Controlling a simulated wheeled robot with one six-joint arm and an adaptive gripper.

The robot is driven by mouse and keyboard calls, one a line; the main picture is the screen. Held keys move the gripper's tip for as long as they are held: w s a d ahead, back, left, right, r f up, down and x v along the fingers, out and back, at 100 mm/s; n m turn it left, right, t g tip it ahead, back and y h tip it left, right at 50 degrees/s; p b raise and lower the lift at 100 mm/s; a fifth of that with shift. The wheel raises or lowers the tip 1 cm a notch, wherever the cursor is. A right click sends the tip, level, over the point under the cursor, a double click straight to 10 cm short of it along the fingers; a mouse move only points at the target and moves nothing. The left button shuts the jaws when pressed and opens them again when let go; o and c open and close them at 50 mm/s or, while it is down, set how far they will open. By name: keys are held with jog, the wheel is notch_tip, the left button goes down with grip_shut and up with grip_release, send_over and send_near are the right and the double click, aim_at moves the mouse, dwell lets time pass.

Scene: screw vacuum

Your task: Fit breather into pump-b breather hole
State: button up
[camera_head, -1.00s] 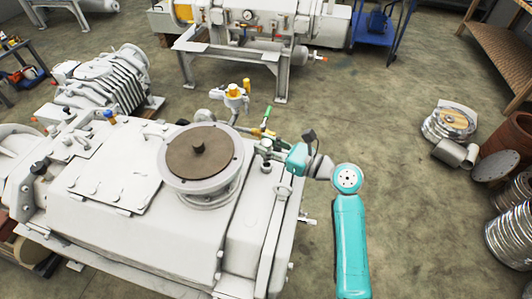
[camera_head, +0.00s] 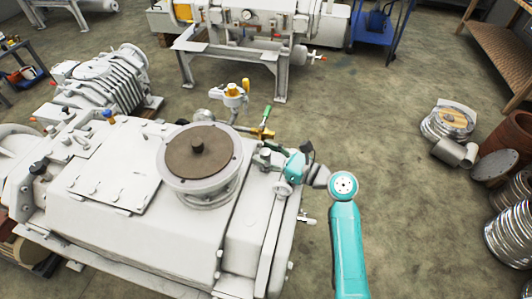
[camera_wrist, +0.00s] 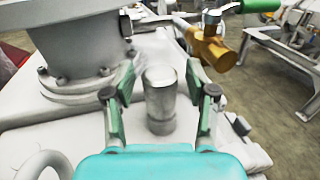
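The breather seems to be the short grey-white cylinder (camera_wrist: 160,100) in the wrist view. It stands upright on top of the pump (camera_head: 130,185), near its right end. My gripper (camera_wrist: 160,72) is open, with one green finger on each side of the cylinder and a visible gap on both sides. In the head view my gripper (camera_head: 279,165) is small and low over the pump's right end, by a small grey cap (camera_head: 265,157).
A round flange with a brown cover (camera_head: 197,150) rises left of my gripper. A brass valve with a green handle (camera_head: 265,128) stands just behind it. A yellow-topped fitting (camera_head: 235,92) is further back.

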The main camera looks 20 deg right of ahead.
jog(key=shift+s+r, duration=0.1)
jog(key=shift+r, duration=0.1)
jog(key=v, duration=1.2)
dwell(0.4)
